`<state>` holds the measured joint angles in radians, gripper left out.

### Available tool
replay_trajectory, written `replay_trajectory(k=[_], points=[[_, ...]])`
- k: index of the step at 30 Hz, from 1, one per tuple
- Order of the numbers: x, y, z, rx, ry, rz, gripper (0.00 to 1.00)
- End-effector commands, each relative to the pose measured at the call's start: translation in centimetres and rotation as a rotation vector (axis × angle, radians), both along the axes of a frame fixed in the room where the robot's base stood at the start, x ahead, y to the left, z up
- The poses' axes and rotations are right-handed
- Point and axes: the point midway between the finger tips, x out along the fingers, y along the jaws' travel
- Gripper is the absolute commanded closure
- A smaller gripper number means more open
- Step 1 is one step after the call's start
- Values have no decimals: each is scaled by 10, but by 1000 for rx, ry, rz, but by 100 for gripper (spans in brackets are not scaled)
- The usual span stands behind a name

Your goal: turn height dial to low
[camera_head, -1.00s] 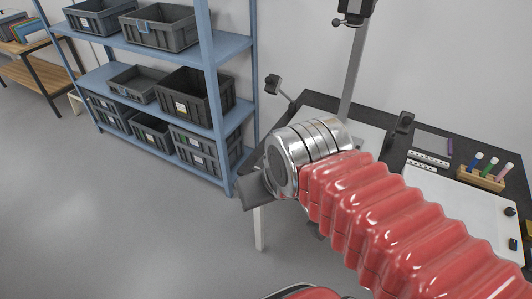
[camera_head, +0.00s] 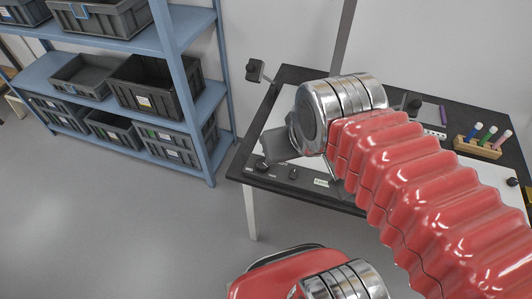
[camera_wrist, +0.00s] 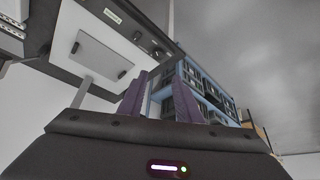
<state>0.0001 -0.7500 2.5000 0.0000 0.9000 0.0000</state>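Two small dark knobs sit on the front edge of the black worktable in the head view, a left one (camera_head: 262,165) and a right one (camera_head: 294,173), beside a pale label (camera_head: 321,182). The knobs (camera_wrist: 157,52) and label (camera_wrist: 112,16) also show in the wrist view, upper left. I cannot read the label or tell which knob is the height dial, or its setting. My gripper (camera_wrist: 160,98) has two purple fingers standing apart with nothing between them. It is clear of the knobs. In the head view my arm hides the fingertips.
The black worktable (camera_head: 240,170) carries a pale panel, a wooden rack (camera_head: 478,147) with coloured tubes, and a rear post (camera_head: 345,40). A blue shelf (camera_head: 185,35) with grey crates stands left. The floor in front is free.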

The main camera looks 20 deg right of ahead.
Motion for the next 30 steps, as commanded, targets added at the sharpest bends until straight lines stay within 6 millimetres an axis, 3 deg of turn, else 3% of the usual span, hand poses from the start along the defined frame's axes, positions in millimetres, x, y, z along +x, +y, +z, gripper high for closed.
replay_trajectory(k=[8,17,19,30], points=[[0,0,0,0,0,0,69],[10,-5,-1,-42,26,85,48],[16,-6,-2,-73,45,148,45],[70,-5,-20,-275,174,656,45]])
